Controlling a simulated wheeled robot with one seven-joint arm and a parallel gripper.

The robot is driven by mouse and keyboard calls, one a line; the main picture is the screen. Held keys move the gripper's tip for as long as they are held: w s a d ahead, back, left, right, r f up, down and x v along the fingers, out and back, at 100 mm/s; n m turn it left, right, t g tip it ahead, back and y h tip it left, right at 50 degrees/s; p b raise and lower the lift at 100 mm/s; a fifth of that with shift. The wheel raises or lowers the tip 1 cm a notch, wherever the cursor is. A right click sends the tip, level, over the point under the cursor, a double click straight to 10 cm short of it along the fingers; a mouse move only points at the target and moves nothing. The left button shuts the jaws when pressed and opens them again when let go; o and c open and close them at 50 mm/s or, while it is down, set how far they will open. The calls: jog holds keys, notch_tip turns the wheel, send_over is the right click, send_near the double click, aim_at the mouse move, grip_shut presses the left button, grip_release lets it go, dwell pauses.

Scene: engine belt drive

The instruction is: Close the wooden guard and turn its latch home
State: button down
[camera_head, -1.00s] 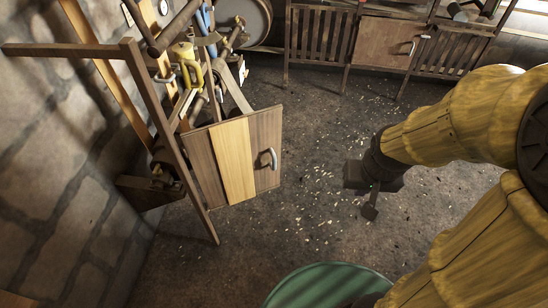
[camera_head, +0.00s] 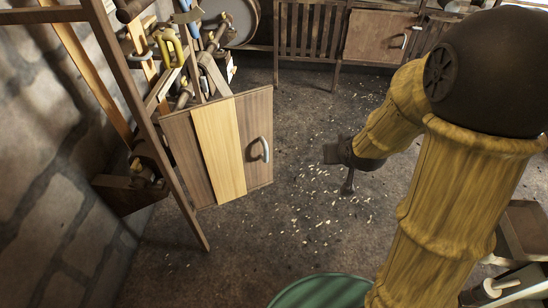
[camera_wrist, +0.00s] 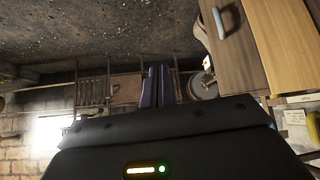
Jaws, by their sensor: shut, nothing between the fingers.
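The wooden guard (camera_head: 222,150) is a panel of brown boards with a paler board in the middle. It stands swung out beside a dark wooden post (camera_head: 135,95), and its grey handle (camera_head: 263,149) is on the right board. My gripper (camera_head: 348,186) is shut and empty, to the right of the guard and apart from it. In the wrist view, the fingers (camera_wrist: 157,86) are together, and the guard (camera_wrist: 283,45) with its handle (camera_wrist: 222,22) is at upper right. I cannot make out the latch for certain.
Tools, including a yellow-handled one (camera_head: 172,48), crowd the space behind the guard. A stone wall (camera_head: 50,170) is at left. A green round top (camera_head: 320,291) is at the front. A slatted wooden cabinet (camera_head: 310,40) stands at the back. The floor between guard and gripper is clear.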

aim_at(271, 140)
jog(key=w+a+f+n+t+y+b, duration=0.1)
jog(key=w+a+f+t+y+b, duration=0.1)
jog(key=f+b, duration=0.6)
jog(key=w+a+f+n+t+y+b, duration=0.1)
jog(key=w+a+f+t+y+b, duration=0.2)
jog(key=w+a+f+b, duration=0.2)
jog(key=w+a+f+n+t+y+b, duration=0.2)
jog(key=w+a+f+y+b, duration=0.1)
jog(key=f+b, duration=0.7)
jog(key=shift+w+a+f+t+b, duration=0.3)
jog(key=shift+w+a+f+b, duration=0.05)
jog(key=shift+w+a+b, duration=0.4)
jog(key=b+x, duration=0.2)
jog(key=x, duration=1.1)
jog(key=shift+a+b, duration=0.25)
jog(key=shift+b, duration=0.15)
jog(key=shift+w+a+r, duration=0.1)
jog(key=shift+w+a, duration=0.05)
jog(key=shift+w, duration=0.2)
